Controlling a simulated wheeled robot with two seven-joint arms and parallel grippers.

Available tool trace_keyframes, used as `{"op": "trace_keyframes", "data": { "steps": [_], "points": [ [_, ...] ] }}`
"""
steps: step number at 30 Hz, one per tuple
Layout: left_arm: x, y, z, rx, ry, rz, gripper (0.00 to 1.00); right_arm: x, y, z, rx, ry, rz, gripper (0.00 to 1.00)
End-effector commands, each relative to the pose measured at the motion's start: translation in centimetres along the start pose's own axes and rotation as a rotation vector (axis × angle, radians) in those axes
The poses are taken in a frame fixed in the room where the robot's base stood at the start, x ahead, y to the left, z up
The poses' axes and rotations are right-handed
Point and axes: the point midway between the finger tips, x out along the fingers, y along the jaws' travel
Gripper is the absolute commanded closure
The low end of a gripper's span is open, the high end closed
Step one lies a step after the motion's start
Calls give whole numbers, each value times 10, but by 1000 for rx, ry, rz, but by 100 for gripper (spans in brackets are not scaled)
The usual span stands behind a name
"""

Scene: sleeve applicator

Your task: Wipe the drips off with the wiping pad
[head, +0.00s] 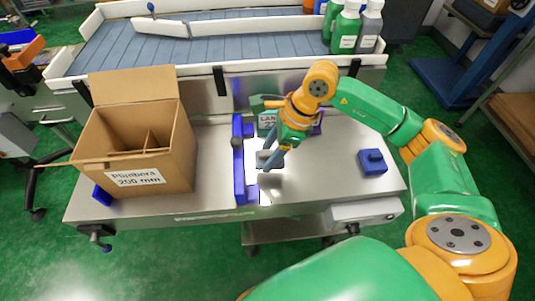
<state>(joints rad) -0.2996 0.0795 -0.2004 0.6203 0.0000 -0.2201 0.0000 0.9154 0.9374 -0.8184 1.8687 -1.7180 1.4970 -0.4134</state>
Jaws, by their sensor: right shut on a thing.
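My right gripper (268,161) is over the middle of the steel table, just right of a blue upright rail (239,160). It points down and is shut on a small grey thing, mostly hidden by the fingers; I cannot tell for sure that it is the wiping pad. A blue block with a raised top (373,161) sits on the table to the right, apart from the gripper. I cannot make out any drips; a bright white patch (266,197) shows in front of the gripper. My left gripper is not in view.
An open cardboard box (136,140) with dividers stands on the left of the steel table (330,185). The table's front right is clear.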

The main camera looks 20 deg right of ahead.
Motion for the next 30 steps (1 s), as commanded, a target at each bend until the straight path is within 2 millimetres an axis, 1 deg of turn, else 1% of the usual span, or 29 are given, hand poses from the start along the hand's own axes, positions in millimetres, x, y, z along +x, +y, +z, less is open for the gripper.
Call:
{"op": "trace_keyframes", "data": {
  "steps": [1, 6, 9, 30],
  "points": [
    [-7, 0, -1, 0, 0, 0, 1, -8, -1, 2, 1, 0, -1, 91],
    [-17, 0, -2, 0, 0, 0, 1, -22, -2, 6, 3, 1, -2, 91],
    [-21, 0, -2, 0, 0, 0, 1, -28, -3, 7, 4, 1, -2, 91],
    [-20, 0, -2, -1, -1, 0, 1, -29, -3, 7, 4, 0, -2, 91]
  ]
}}
